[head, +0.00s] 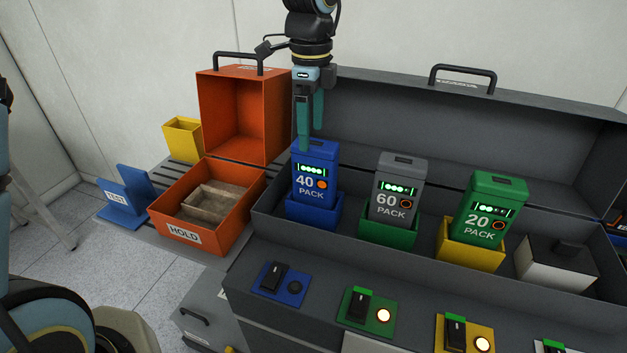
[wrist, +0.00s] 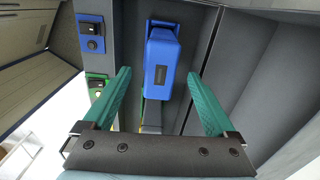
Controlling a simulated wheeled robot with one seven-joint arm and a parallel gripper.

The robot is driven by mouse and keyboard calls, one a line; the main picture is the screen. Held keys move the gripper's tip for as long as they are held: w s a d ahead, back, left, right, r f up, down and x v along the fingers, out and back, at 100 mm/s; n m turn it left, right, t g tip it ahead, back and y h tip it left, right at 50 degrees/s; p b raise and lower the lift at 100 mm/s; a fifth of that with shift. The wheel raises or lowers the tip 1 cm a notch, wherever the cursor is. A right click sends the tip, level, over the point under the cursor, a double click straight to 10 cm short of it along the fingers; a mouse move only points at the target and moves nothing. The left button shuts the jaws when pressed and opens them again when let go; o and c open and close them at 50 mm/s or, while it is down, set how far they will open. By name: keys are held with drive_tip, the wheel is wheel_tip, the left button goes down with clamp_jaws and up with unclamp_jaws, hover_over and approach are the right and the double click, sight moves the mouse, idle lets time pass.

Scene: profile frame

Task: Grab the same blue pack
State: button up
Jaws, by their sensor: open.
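The blue pack (head: 315,172), marked "40 PACK", stands upright in the blue holder (head: 312,210) at the left end of the dark grey case. Its lit green display and an orange round light face the front. My gripper (head: 310,145) points down right above the blue pack, its teal fingers at the pack's top in the head view. In the wrist view the blue pack (wrist: 161,62) lies ahead of the gripper (wrist: 163,100), between the lines of the two spread fingers. The gripper is open and empty. Whether a finger touches the pack cannot be told.
A grey "60" pack (head: 397,188) in a green holder and a green "20" pack (head: 489,208) in a yellow holder stand to the right. An orange HOLD box (head: 190,239) with its lid up is at left. The case's raised lid (head: 440,125) rises behind.

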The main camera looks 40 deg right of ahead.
sight(315, 172)
drive_tip(key=shift+s+d+f, duration=0.15)
drive_tip(key=shift+s+d, duration=0.05)
drive_tip(key=shift+d, duration=0.05)
drive_tip(key=shift+f, duration=0.25)
wheel_tip(315, 172, down, 10)
drive_tip(key=p, duration=0.3)
drive_tip(key=shift+s, duration=0.1)
clamp_jaws()
idle(0.5)
